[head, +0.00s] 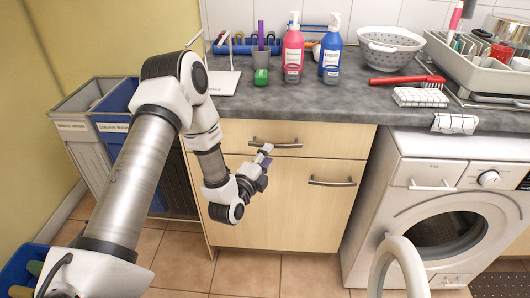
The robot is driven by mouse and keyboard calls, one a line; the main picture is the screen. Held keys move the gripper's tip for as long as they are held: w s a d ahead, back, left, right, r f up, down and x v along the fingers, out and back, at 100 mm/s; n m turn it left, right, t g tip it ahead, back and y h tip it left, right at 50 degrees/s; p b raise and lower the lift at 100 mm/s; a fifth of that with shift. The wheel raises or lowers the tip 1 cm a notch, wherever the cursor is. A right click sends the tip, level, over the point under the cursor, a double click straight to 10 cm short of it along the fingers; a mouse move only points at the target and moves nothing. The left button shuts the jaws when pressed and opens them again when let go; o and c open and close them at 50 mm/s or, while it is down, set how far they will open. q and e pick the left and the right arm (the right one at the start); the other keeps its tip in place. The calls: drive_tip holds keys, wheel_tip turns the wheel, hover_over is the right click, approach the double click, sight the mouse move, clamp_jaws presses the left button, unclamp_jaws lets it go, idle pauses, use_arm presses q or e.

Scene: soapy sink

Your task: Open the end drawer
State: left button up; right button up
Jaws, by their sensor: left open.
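The end drawer (325,136) is the wooden front just below the grey counter, above a cupboard door. It looks shut. My right gripper is not in view.
The cupboard door (285,205) below has its own handle (331,182). A white washing machine (440,205) stands to the right. Grey and blue bins stand to the left. The counter (320,97) holds a pink bottle (292,55), a blue bottle (330,58), a colander (390,50) and a red brush (400,79).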

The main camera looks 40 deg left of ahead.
sight(275, 147)
use_arm(q)
drive_tip(key=w, duration=0.4)
drive_tip(key=shift+w+a+r, duration=0.1)
drive_tip(key=shift+w, duration=0.05)
drive_tip(key=shift+w+a+r, duration=0.1)
drive_tip(key=shift+w+r, duration=0.05)
drive_tip(key=shift+w, duration=0.35)
clamp_jaws()
